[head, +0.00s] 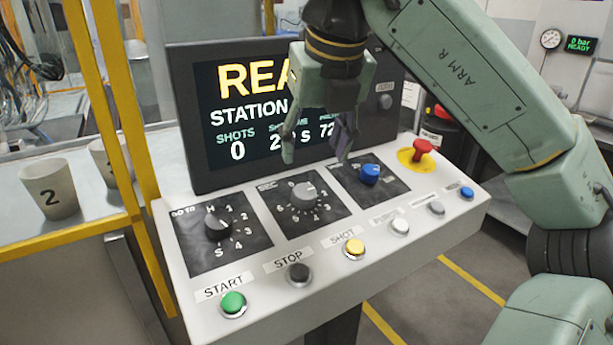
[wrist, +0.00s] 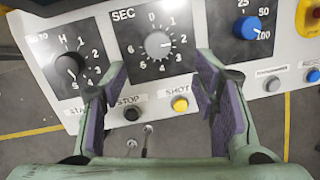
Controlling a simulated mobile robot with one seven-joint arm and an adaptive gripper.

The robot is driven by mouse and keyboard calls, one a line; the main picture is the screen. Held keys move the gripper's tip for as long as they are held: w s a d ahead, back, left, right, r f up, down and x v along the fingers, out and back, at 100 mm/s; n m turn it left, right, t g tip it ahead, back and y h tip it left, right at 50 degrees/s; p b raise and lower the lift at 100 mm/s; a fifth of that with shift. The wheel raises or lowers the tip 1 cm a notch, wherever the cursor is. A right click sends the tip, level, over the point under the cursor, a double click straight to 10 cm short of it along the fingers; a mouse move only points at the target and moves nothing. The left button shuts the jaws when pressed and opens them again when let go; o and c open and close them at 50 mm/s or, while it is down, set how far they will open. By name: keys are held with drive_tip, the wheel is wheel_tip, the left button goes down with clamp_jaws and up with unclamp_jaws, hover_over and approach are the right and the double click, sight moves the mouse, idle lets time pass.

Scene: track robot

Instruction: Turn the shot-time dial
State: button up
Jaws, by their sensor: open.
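The shot-time dial is a round grey knob (head: 303,194) on the dark middle plate of the sloped white panel, ringed by numbers. In the wrist view the knob (wrist: 158,44) sits under the "SEC" label, ahead of and between my fingertips. Its pointer mark is too small to read surely. My gripper (head: 316,153) is open and empty, hanging above the panel in front of the screen. In the wrist view its purple-padded fingers (wrist: 163,75) are spread wide, apart from the knob. The screen (head: 225,150) shows shots 0; its shot-time reading is partly hidden by my gripper.
A black dial (head: 218,227) is left of the grey knob and a blue dial (head: 369,174) right. A red mushroom button (head: 423,149) stands at the panel's right. Several push buttons line the front edge, including green START (head: 233,304). A yellow post (head: 122,150) rises at left.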

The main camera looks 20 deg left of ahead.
sight(305, 191)
drive_tip(key=p+x, duration=0.1)
drive_tip(key=x, duration=0.9)
drive_tip(key=shift+s+a+p, duration=0.1)
drive_tip(key=shift+s+p, duration=0.15)
drive_tip(key=shift+p, duration=0.1)
drive_tip(key=shift+c, duration=0.4)
drive_tip(key=c, duration=1.1)
